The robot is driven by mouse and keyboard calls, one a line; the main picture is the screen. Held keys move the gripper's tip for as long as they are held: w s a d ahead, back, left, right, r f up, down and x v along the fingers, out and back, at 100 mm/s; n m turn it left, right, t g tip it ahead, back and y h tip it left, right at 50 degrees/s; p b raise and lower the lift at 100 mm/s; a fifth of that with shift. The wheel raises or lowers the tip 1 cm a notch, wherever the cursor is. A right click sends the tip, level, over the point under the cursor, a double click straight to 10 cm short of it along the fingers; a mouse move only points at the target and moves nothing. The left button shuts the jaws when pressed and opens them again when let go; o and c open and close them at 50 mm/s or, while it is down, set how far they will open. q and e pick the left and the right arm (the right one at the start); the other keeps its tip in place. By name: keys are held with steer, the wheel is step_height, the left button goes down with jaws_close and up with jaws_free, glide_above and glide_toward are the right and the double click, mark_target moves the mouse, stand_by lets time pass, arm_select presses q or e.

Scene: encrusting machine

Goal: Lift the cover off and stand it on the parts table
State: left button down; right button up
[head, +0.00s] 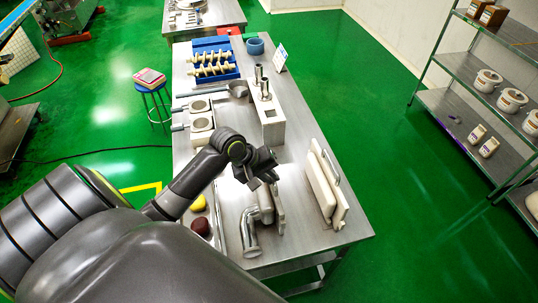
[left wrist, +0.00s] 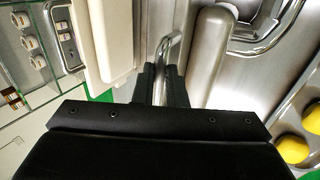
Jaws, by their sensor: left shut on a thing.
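Two cream panels (head: 326,187) stand on edge side by side at the table's right front; the outer one has a metal handle. They also show at the upper left of the left wrist view (left wrist: 112,38). Which piece is the cover is not certain. My left gripper (head: 266,172) is above a smaller pale piece (head: 279,208) near the table's front. In the left wrist view its fingers (left wrist: 160,84) are shut on a curved steel handle (left wrist: 170,46). What this handle is fixed to is hidden by the gripper. My right gripper is not in view.
A bent steel pipe (head: 250,236) stands just left of the pale piece. A tray with yellow and dark red lumps (head: 200,225) is further left. A pale block with steel tubes (head: 272,128) and a blue rack (head: 213,67) stand behind. Bare table lies between block and panels.

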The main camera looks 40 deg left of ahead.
arm_select(q)
steer(key=shift+w+r, duration=0.1)
steer(key=shift+r, duration=0.05)
steer(key=c, duration=1.4)
jaws_free()
steer(key=shift+o, duration=1.1)
steer(key=v, duration=0.7)
steer(key=shift+s+r, duration=0.15)
steer(key=shift+s, duration=0.1)
